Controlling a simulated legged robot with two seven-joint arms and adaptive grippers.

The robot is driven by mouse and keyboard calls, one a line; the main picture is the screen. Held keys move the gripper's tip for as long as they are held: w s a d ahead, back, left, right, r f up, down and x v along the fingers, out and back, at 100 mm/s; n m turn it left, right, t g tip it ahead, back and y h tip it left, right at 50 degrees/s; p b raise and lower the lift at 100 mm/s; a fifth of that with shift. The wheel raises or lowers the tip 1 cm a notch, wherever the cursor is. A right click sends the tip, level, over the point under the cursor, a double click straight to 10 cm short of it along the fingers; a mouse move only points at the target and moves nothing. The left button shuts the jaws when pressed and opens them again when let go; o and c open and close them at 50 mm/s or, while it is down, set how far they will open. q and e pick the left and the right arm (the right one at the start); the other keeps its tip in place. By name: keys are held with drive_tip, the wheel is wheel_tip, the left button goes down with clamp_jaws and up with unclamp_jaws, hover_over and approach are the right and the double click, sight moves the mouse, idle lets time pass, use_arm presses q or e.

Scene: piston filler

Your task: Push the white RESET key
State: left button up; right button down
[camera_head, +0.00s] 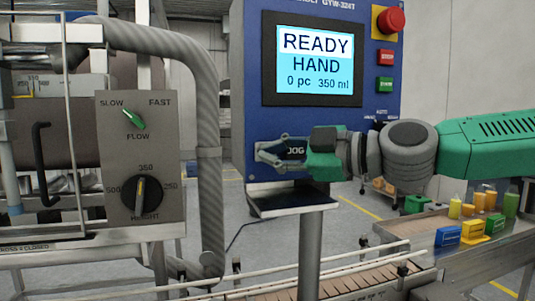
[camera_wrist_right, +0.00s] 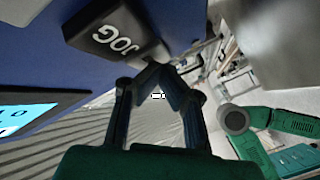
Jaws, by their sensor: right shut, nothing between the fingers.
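The blue control panel (camera_head: 248,90) has a lit screen (camera_head: 313,65) reading READY, HAND, 0 pc, 350 ml. My right gripper (camera_head: 260,150) is in front of the lower panel, its arm coming in from the right. It is shut and empty. A black JOG key (camera_head: 296,150) shows behind its fingers; in the wrist view the JOG key (camera_wrist_right: 115,35) is just above the fingertips (camera_wrist_right: 157,75). I cannot tell whether they touch the panel. My left gripper is not in view.
A red emergency button (camera_head: 391,20), a red key (camera_head: 385,56) and a green key (camera_head: 385,85) are on the panel's right side. A small shelf (camera_head: 293,198) juts out below the gripper. A grey box with knobs (camera_head: 140,170) and a thick hose (camera_head: 208,130) stand left.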

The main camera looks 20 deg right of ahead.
drive_tip(key=shift+s, duration=0.8)
drive_tip(key=shift+s, duration=0.1)
drive_tip(key=s, duration=0.5)
drive_tip(key=shift+d, duration=0.1)
idle(0.5)
